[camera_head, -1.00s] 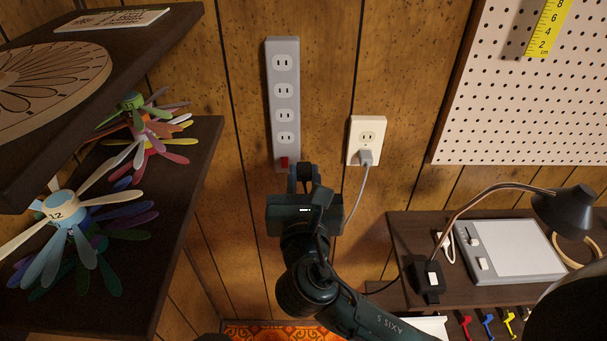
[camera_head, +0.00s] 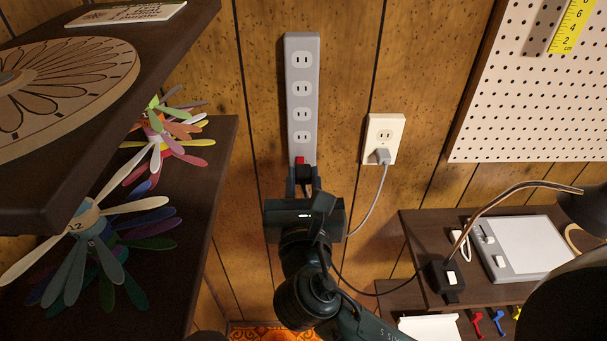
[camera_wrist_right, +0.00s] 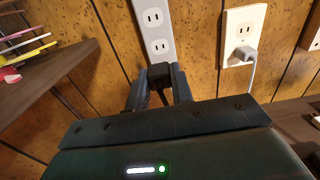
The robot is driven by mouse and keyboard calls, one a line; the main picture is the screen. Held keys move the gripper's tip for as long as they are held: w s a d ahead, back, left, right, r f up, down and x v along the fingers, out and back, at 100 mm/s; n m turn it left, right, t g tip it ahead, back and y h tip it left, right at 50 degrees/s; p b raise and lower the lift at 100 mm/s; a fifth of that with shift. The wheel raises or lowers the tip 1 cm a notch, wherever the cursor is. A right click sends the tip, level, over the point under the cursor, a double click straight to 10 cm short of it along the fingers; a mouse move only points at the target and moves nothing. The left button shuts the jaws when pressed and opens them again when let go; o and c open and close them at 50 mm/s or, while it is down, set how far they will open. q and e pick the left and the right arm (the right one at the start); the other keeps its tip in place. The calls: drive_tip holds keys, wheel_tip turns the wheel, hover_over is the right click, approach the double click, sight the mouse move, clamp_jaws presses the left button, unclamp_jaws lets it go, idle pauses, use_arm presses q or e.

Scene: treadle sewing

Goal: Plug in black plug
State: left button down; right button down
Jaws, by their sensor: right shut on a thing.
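The black plug (camera_wrist_right: 160,77) is between the fingers of my right gripper (camera_wrist_right: 158,88), which is shut on it. In the head view the plug (camera_head: 304,172) shows just below the red switch (camera_head: 300,160) of the grey power strip. The power strip (camera_head: 302,75) is upright on the wood wall, with several empty sockets in a column. The right gripper (camera_head: 304,180) is at the strip's lower end. Whether the plug touches the strip cannot be told. A dark cord hangs from the plug. My left gripper is not in view.
A wall outlet (camera_head: 384,138) with a grey plug (camera_head: 382,156) in its lower socket is right of the strip. Dark shelves with colourful petal pieces (camera_head: 155,140) stand at left. A small table with a lamp (camera_head: 520,190) stands at right.

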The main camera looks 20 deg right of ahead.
sight(303, 166)
drive_tip(key=shift+w+d+r, duration=0.1)
drive_tip(key=shift+w+r, duration=0.05)
drive_tip(key=shift+w, duration=0.2)
drive_tip(key=shift+p+x, duration=0.4)
drive_tip(key=shift+x, duration=1.25)
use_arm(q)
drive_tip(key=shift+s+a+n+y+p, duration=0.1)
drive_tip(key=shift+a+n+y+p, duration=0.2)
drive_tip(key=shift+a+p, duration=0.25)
use_arm(e)
drive_tip(key=shift+x, duration=0.9)
use_arm(q)
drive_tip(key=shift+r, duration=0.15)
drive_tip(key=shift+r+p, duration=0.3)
drive_tip(key=shift+p, duration=0.1)
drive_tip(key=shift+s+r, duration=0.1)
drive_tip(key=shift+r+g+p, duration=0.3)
drive_tip(key=shift+p, duration=0.15)
